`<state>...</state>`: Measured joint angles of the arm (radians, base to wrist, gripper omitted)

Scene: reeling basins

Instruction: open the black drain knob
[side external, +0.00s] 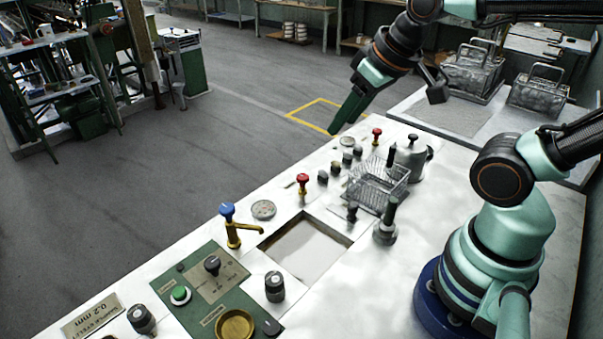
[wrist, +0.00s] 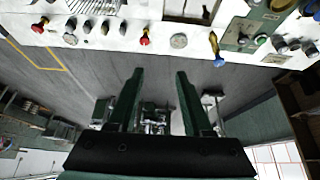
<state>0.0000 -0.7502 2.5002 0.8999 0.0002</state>
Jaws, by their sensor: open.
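Several black knobs show, and I cannot tell for sure which one is the drain knob. One small black knob (side external: 352,211) stands on the white counter by the right corner of the square basin (side external: 304,245). A short row of dark knobs (side external: 323,177) runs along the counter's far edge, left of the wire basket; it also shows in the wrist view (wrist: 104,27). My gripper (side external: 337,130) hangs in the air near the counter's far edge, apart from every knob. In the wrist view its two green fingers (wrist: 160,74) are spread with nothing between them.
Red knobs (side external: 303,179) (side external: 377,132) and a blue-topped brass tap (side external: 229,222) stand up along the far edge. A green panel (side external: 238,272) with knobs lies at the left.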

